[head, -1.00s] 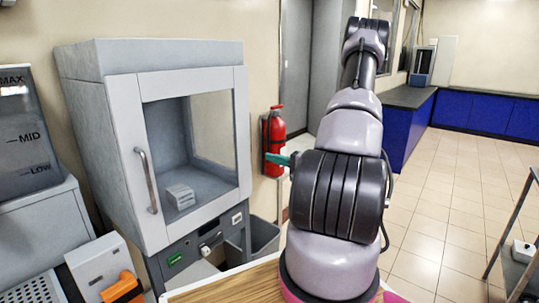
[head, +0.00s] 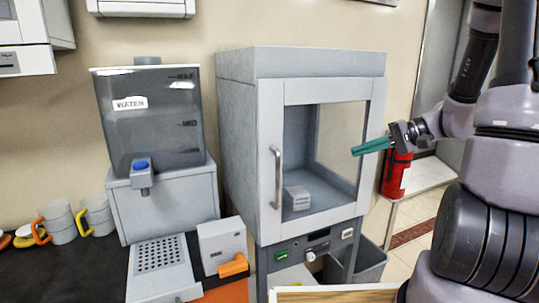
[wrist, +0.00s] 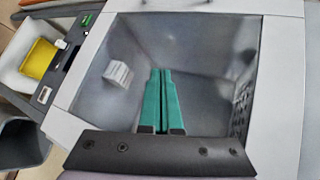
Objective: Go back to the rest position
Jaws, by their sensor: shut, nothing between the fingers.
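My gripper (head: 355,151) has teal fingers and is shut and empty. In the head view it points left, in front of the right part of the grey cabinet (head: 237,150) with a glass door. In the wrist view the two teal fingers (wrist: 160,72) lie side by side, with the door's glass behind them. I cannot tell the exact gap between fingertips and glass. The cabinet door is closed, and a small light block (head: 297,197) sits inside. My arm fills the right of the head view.
A water dispenser (head: 150,130) and cups (head: 97,215) stand at left on a dark counter. A grey unit with an orange part (head: 233,264) is beside the cabinet. A red fire extinguisher (head: 395,176) hangs behind my gripper. A grey bin (head: 370,263) stands right of the cabinet base.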

